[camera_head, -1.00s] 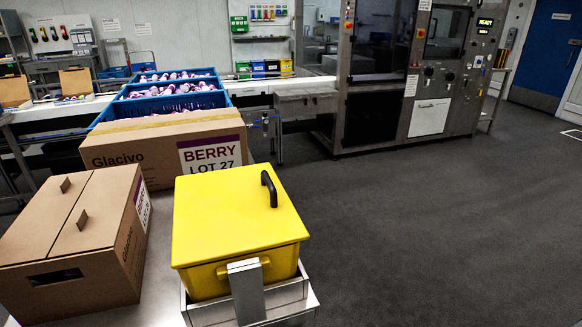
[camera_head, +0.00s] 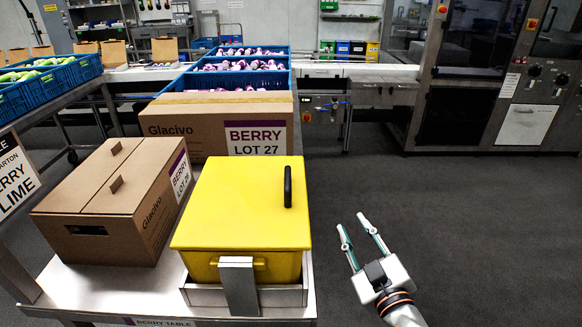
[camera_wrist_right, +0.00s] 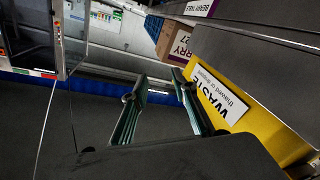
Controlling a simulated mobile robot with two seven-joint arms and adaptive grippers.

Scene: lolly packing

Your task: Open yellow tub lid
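The yellow tub (camera_head: 228,264) stands in a metal holder at the front right of the table, with its yellow lid (camera_head: 240,205) lying shut on top. A black handle (camera_head: 288,187) stands up near the lid's right side. My right gripper (camera_head: 361,226) is open and empty, to the right of the tub and apart from it, over the floor. In the right wrist view its two fingers (camera_wrist_right: 160,95) are spread, with the tub's yellow side (camera_wrist_right: 262,122) and its WASTE label (camera_wrist_right: 217,99) to their right. My left gripper is not in view.
A closed Glacivo carton (camera_head: 100,205) stands left of the tub. A larger BERRY LOT 27 carton (camera_head: 190,135) is behind it, with blue crates (camera_head: 240,80) of wrapped lollies beyond. Open floor (camera_head: 450,220) lies to the right, before a machine (camera_head: 460,90).

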